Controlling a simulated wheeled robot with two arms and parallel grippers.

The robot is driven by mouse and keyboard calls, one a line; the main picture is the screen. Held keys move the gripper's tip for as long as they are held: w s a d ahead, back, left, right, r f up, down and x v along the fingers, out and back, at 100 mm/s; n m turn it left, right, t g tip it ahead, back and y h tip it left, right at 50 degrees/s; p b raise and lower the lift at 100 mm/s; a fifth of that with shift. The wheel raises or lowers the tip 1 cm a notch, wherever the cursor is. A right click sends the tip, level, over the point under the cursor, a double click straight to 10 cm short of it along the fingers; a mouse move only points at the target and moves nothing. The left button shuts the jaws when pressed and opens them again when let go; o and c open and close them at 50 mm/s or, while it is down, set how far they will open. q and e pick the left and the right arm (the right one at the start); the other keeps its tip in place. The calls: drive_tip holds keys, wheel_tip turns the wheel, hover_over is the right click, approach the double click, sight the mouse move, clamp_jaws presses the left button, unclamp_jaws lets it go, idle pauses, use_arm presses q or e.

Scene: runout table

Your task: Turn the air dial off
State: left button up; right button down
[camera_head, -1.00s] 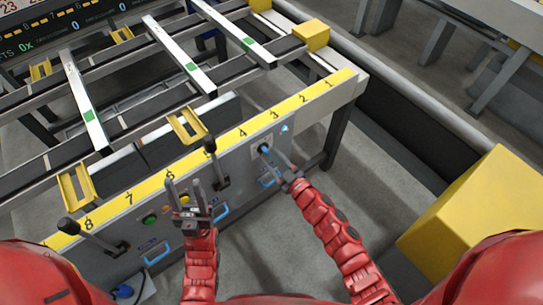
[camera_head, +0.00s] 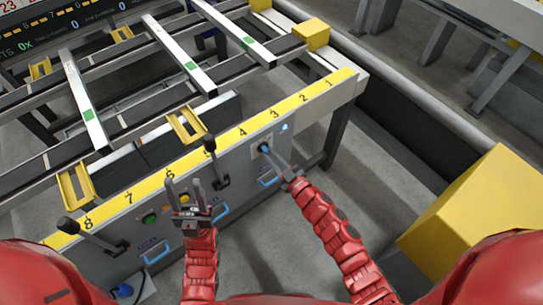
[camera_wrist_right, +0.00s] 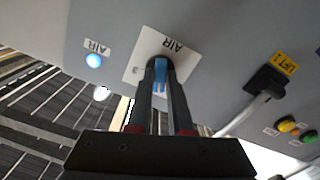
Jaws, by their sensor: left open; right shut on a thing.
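The air dial (camera_wrist_right: 161,72) is a blue knob on a white plate marked AIR (camera_wrist_right: 140,66), set in the grey front panel of the runout table. In the head view the dial (camera_head: 264,148) is small and partly hidden by my gripper. My right gripper (camera_wrist_right: 162,85) is shut on the blue knob. In the head view the right gripper (camera_head: 270,157) reaches it from below right. A blue AIR lamp (camera_wrist_right: 94,60) beside the plate is lit; it also shows in the head view (camera_head: 284,127). My left gripper (camera_head: 183,190) is open and empty in front of the panel.
A black lever (camera_head: 216,165) stands between my two grippers, and another lever (camera_head: 95,236) is at the left. Green and red buttons lie near the left gripper. A LIFT 1 lever (camera_wrist_right: 265,88) is right in the wrist view. A large yellow block (camera_head: 480,205) stands at the right.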

drive_tip(key=shift+f+n+b, duration=0.15)
drive_tip(key=shift+n+b, duration=1.35)
drive_tip(key=shift+n, duration=0.1)
drive_tip(key=shift+n+b, duration=1.9)
drive_tip(key=shift+n, duration=0.4)
drive_tip(key=c, duration=0.8)
unclamp_jaws()
drive_tip(key=shift+r, duration=0.2)
drive_tip(key=v, duration=1.7)
drive_tip(key=shift+s+d+p, duration=0.15)
drive_tip(key=shift+p, duration=0.2)
